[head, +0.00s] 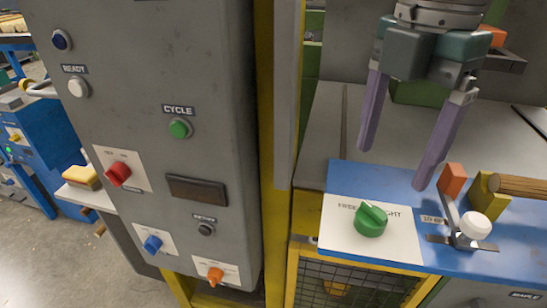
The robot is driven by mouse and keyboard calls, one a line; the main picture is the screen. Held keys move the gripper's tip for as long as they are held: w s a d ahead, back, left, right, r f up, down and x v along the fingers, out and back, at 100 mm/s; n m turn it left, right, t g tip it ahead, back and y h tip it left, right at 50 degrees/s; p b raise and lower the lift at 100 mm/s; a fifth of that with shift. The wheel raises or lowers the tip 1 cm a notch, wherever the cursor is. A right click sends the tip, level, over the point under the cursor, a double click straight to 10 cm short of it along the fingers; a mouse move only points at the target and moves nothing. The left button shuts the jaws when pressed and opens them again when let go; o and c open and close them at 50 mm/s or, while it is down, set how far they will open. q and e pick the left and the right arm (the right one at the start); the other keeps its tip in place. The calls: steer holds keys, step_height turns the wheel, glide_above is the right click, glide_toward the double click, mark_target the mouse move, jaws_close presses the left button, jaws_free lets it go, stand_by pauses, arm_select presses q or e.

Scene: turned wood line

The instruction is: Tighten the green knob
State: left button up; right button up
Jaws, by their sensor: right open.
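The green knob (371,220) sits on a white label plate (338,228) on the blue panel at the lower right of the head view. Its raised grip bar runs slantwise, and it covers part of the lettering behind it. My right gripper (393,168) is above and behind the knob in the picture, with its two purple fingers pointing down and spread apart. It is open, with nothing between the fingers, and apart from the knob. My left gripper is not in view.
A grey control cabinet (215,80) with buttons and other knobs fills the left. A yellow post (268,150) stands between.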

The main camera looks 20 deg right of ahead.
mark_target(374, 209)
steer(key=shift+w+d+f, duration=0.15)
steer(key=shift+w+f, duration=0.05)
steer(key=shift+f, duration=0.1)
step_height(374, 209, down, 10)
steer(key=shift+s+r+b, duration=0.15)
steer(key=shift+r+b, duration=0.1)
steer(key=shift+b, duration=0.3)
steer(key=shift+c, duration=0.3)
jaws_close()
